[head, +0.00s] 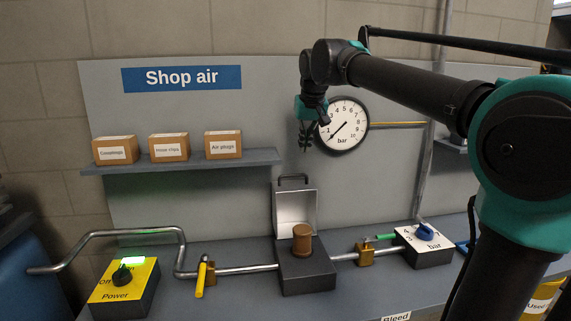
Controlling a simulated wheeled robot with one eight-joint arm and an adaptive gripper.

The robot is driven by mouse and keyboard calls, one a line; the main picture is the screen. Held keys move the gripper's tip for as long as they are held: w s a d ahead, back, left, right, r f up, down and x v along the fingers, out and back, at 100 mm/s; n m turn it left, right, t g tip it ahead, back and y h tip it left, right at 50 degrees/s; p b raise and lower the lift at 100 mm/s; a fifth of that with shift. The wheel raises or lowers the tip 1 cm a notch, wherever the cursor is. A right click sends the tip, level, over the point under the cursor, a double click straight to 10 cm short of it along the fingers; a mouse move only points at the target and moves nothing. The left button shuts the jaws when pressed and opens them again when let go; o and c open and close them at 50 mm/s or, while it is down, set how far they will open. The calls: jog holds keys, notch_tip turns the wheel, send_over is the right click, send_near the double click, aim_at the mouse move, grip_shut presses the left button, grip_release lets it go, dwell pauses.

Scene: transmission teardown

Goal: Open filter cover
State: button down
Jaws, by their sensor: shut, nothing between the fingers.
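The filter housing (308,277) is a dark box in the middle of the bench. Its filter cover (294,210) stands upright at the back of the box, pale inside, with a dark handle (292,177) along its top edge. A brown cylindrical filter (302,240) stands exposed on the housing in front of the cover. My gripper (304,145) is shut and empty. In the picture it is above the cover's handle and apart from it, just left of the pressure gauge (344,126).
A yellow power switch box (122,287) and a yellow-handled valve (201,278) stand left. A brass green-handled valve (365,251) and a box with a blue knob (424,240) stand right. A shelf (188,165) holds three small boxes. Pipes run along the bench.

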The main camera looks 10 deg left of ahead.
aim_at(302, 175)
jog(key=x, duration=1)
jog(key=shift+r, duration=0.1)
jog(key=shift+s+d+r+t+y, duration=0.1)
jog(key=shift+s+d+r+t, duration=0.1)
jog(key=shift+s+t, duration=0.35)
jog(key=shift+s+d+r+t+y, duration=0.1)
jog(key=shift+s+d+r+t, duration=0.15)
jog(key=shift+s, duration=0.6)
jog(key=shift+s+d+r+t+y, duration=0.15)
jog(key=shift+s+t, duration=0.25)
jog(key=shift+s, duration=0.3)
jog(key=shift+r, duration=0.1)
